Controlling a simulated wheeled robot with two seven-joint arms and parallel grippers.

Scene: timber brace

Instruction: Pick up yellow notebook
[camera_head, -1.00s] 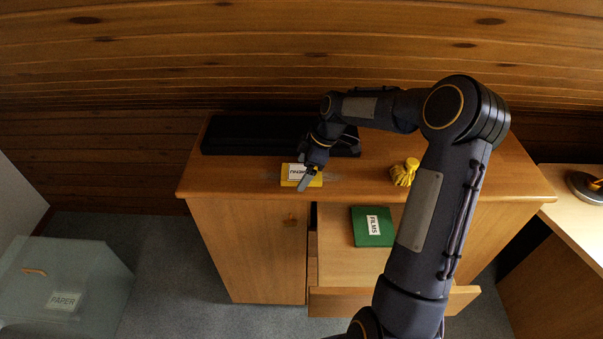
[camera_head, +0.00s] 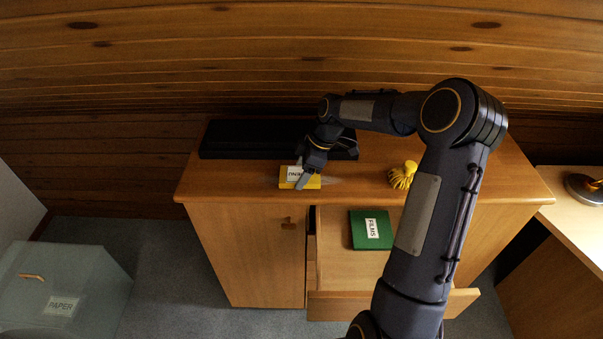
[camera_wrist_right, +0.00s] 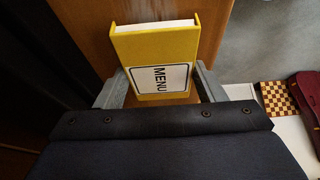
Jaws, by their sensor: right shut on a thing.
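The yellow notebook (camera_head: 286,184), with a white label reading MENU, is at the front left part of the wooden cabinet's top. It also shows in the right wrist view (camera_wrist_right: 152,47), between the two grey fingers. My right gripper (camera_head: 302,180) is shut on it, with a finger on either side in the right wrist view (camera_wrist_right: 160,92). I cannot tell whether the notebook touches the cabinet top. My left gripper is not in view.
The wooden cabinet (camera_head: 340,193) has an open drawer holding a green FILMS book (camera_head: 362,230). A long black object (camera_head: 250,139) lies at the back of the top. A yellow tasselled item (camera_head: 402,176) sits to the right. A PAPER bin (camera_head: 95,270) stands lower left.

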